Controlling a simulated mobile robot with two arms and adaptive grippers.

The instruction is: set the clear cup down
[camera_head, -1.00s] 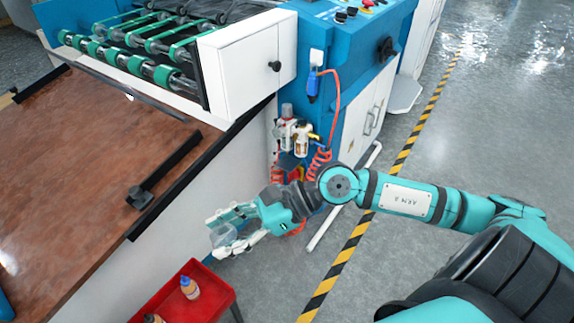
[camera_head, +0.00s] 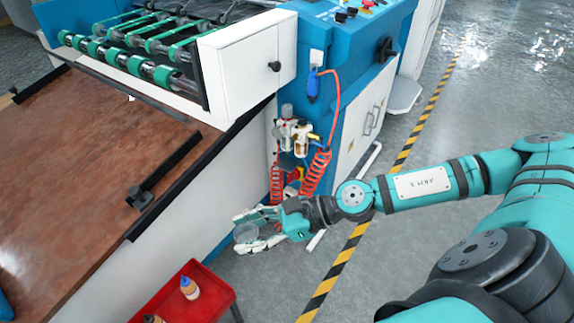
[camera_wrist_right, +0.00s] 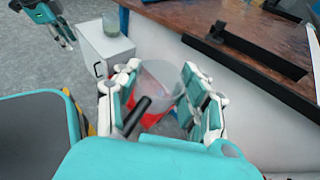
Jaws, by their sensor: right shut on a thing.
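The clear cup (camera_head: 246,233) is see-through and held between the fingers of my right gripper (camera_head: 258,231), above the floor beside the machine's white side panel. In the right wrist view the cup (camera_wrist_right: 160,76) sits between the two finger sets of the right gripper (camera_wrist_right: 165,100), shut on it. Its lower part is partly hidden by the fingers, and red shows through it. A teal gripper (camera_wrist_right: 58,25), apparently my left one, shows small at the upper left of the right wrist view; its jaw state is unclear. The left gripper is not in the head view.
A red cart (camera_head: 170,298) with bottles (camera_head: 190,288) stands below and left of the cup. The brown machine table (camera_head: 80,190) lies to the left. A white cabinet (camera_wrist_right: 104,48) bears a glass jar (camera_wrist_right: 111,25). Coiled red hoses (camera_head: 317,172) hang behind my arm.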

